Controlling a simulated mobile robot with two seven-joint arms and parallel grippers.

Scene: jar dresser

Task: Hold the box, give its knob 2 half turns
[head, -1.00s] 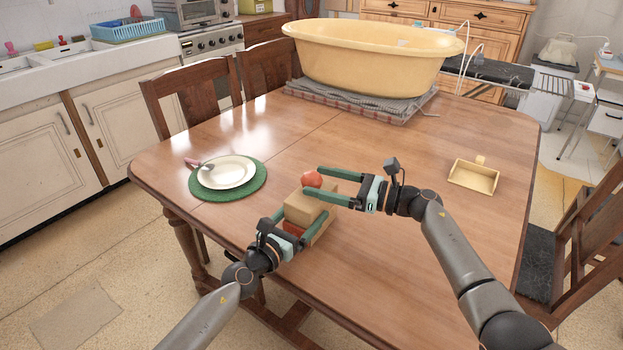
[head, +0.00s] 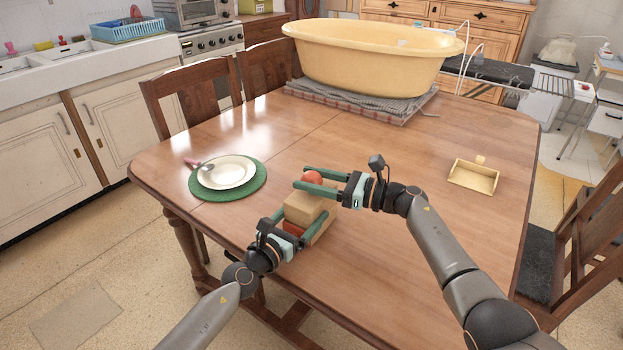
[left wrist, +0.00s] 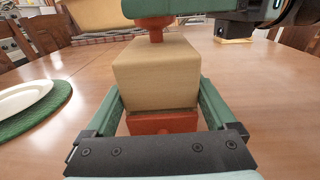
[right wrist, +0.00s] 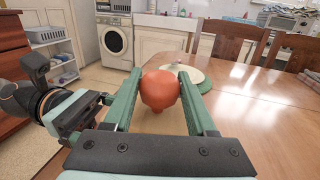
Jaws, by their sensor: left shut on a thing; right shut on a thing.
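The tan wooden box (head: 304,206) stands on the near part of the table, with a reddish-orange part (left wrist: 162,123) low on its near side. My left gripper (head: 291,221) is shut on the box, one finger along each side, as the left wrist view also shows. The round orange-red knob (head: 313,178) sits on a short stem on top of the box. My right gripper (head: 300,178) is level above the box and shut on the knob, which shows between its fingers in the right wrist view (right wrist: 161,91). The fingers hide part of the knob in the head view.
A white plate (head: 226,172) with a spoon lies on a green mat (head: 205,195) to the left. A small open tan tray (head: 474,177) is at the right. A big yellow tub (head: 372,60) stands at the back. The table (head: 400,150) between them is clear.

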